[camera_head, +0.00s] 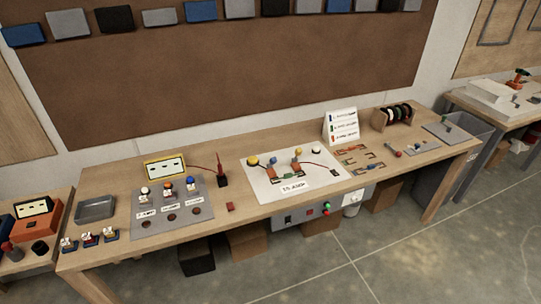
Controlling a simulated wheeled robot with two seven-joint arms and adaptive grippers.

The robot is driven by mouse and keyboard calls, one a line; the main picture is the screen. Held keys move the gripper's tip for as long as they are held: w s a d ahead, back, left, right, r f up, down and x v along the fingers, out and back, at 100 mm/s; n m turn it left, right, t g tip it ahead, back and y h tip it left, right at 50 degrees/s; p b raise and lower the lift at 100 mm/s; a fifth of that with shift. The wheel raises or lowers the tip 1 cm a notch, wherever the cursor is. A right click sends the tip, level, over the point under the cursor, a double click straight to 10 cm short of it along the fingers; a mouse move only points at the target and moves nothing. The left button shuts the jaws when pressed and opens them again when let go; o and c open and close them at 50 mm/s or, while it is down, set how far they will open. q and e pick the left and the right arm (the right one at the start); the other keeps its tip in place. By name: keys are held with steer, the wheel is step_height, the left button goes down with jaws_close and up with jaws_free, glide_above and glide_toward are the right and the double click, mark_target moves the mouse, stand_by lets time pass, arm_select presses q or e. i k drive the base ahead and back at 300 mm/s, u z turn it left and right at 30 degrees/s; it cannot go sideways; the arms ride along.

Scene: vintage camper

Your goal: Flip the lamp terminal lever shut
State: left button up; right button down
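A white board (262,190) lies on the long wooden bench, right of centre. A dark red wire (320,167) runs to a dark round part at the board's right. Which small part is the lamp terminal lever, and whether it stands up or lies shut, I cannot tell at this size. Neither of my grippers is in view.
A grey panel (150,225) with lamps and labels, a yellow-framed meter (165,167) and a grey tray (95,209) are left of the board. A sign (341,126) and a spool rack (391,116) stand behind right. Boxes sit under the bench (250,210); the floor in front is clear.

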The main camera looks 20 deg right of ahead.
mark_target(273, 160)
steer(key=u, duration=0.25)
steer(key=i, duration=1.2)
steer(key=z, duration=0.75)
